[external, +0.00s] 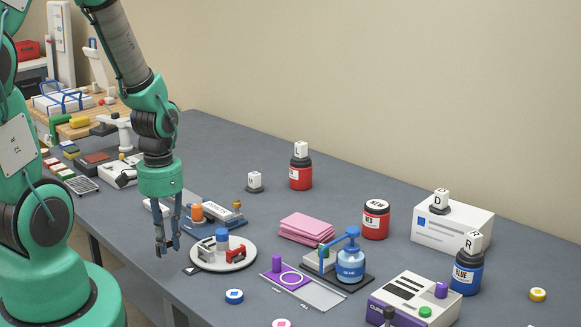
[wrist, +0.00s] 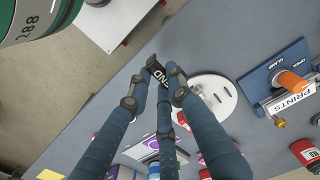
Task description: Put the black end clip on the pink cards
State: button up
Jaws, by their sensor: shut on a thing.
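The black end clip (wrist: 157,70), with white letters of which "ND" shows, is between my fingertips in the wrist view. My gripper (wrist: 160,80) is shut on it. In the external view my gripper (external: 166,246) points down over the table's front left part, just left of the round white tray. The clip is hard to make out there. The pink cards (external: 306,228) lie in a stack at mid-table, behind and right of the tray, well apart from my gripper. I cannot make out the cards clearly in the wrist view.
The round white tray (external: 238,262) holds blue and red items. A blue "PRINTS" clamp fixture (wrist: 275,75) stands behind it. A blue pump bottle (external: 350,264) stands right of the cards, and a purple-marked plate (external: 315,293) lies in front. A red jar (external: 376,221) stands behind.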

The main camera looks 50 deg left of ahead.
aim_at(168, 242)
jog(key=shift+r, duration=0.1)
notch_tip(168, 242, up, 8)
jog(key=shift+f, duration=0.25)
jog(key=shift+w+d, duration=0.1)
jog(key=shift+w, duration=0.25)
jog(key=w+d+p, duration=0.1)
jog(key=w+d, duration=0.3)
jog(key=w, duration=0.6)
jog(key=w+d+p, duration=0.1)
jog(key=w+d, duration=0.3)
jog(key=w, duration=0.6)
jog(key=f, duration=0.5)
jog(key=shift+w+d+f, duration=0.1)
jog(key=shift+w, duration=0.25)
jog(key=shift+w, duration=0.1)
jog(key=w, duration=0.5)
jog(key=w+f+b, duration=0.1)
jog(key=w, duration=0.9)
jog(key=shift+a+f+b, duration=0.2)
jog(key=shift+a+b, duration=0.05)
jog(key=shift+b, duration=0.05)
